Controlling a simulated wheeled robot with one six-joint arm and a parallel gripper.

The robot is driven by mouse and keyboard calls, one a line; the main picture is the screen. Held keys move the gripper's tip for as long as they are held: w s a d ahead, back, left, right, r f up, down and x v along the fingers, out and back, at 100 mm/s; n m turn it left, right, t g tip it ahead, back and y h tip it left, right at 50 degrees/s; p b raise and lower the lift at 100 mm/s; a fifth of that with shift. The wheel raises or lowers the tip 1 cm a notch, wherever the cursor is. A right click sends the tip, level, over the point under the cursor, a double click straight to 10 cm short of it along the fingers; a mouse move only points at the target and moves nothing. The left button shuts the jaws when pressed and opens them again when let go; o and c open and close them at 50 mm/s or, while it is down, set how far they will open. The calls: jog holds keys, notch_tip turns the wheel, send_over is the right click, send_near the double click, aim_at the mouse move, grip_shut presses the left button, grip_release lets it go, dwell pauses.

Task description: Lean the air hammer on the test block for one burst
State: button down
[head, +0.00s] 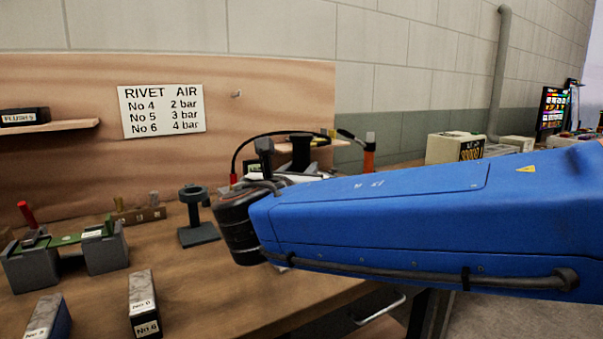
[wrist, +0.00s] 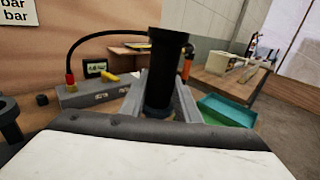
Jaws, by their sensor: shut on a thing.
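My gripper (wrist: 160,82) is shut on a dark upright cylinder, which looks like the body of the air hammer (wrist: 164,60). In the head view the hammer's black top (head: 300,152) shows just above my blue arm; its lower end and my fingers are mostly hidden there. A green strip lies across two grey blocks (head: 107,252) at the left of the bench. This may be the test block, but I cannot be sure. The hammer is well to the right of it and apart from it.
A dark round stand (head: 197,215) stands between blocks and arm. Labelled blocks (head: 144,303) lie at the bench front. A grey box with red fitting (wrist: 96,93) feeds a black hose arching toward an orange piece (wrist: 187,65). A pressure sign (head: 161,109) hangs behind. A green tray (wrist: 228,111) sits right.

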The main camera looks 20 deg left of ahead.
aim_at(299, 145)
jog(key=shift+r, duration=2.85)
